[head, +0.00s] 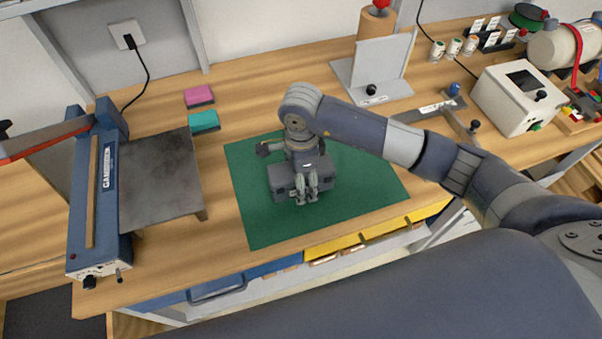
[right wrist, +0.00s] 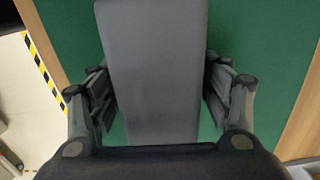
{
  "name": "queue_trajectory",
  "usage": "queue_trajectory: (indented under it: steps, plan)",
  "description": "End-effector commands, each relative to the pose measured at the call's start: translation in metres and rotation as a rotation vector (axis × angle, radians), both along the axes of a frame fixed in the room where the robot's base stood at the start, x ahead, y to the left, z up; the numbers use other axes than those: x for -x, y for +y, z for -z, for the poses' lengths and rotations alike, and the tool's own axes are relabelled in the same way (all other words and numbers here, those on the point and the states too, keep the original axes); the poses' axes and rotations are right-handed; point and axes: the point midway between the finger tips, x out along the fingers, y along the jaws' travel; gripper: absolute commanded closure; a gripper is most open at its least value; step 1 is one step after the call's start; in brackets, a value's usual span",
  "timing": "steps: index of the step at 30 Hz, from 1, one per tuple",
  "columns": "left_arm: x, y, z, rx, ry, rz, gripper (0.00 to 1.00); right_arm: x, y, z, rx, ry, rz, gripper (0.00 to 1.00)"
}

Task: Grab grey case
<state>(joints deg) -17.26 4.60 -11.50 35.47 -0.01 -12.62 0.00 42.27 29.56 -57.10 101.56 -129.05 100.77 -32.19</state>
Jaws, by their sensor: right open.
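The grey case (head: 285,184) lies on the green mat (head: 366,194) on the workbench. My right gripper (head: 306,196) is right over the case in the head view and hides much of it. In the right wrist view the grey case (right wrist: 155,70) runs up the middle of the picture, between the two fingers of my right gripper (right wrist: 160,100). The fingers are open, one on each side of the case, with green mat showing between the case and each finger lower down. My left gripper is not in view.
A blue machine with a long arm (head: 98,190) and a dark plate (head: 157,178) stands left of the mat. Pink (head: 199,95) and teal (head: 204,121) blocks lie behind it. A white stand (head: 377,68) and a white device (head: 520,98) are further back.

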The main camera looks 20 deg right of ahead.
Motion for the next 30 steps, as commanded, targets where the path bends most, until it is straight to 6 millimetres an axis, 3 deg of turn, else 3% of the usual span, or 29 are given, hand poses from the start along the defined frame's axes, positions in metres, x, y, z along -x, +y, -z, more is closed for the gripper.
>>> queue_trajectory:
  steps: [4, 12, 23, 30]
  plan:
    - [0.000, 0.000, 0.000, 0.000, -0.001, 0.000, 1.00, 0.000, 0.000, 0.000, 0.000, 0.000, 0.000, 0.31]
    - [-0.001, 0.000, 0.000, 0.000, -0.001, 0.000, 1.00, 0.000, 0.000, 0.000, 0.000, 0.000, 0.000, 0.91]
    - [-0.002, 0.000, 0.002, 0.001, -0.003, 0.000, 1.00, -0.001, 0.000, -0.003, -0.001, -0.003, 0.000, 0.91]
    - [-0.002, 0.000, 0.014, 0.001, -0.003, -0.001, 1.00, -0.002, 0.000, -0.022, -0.002, -0.007, 0.000, 0.91]
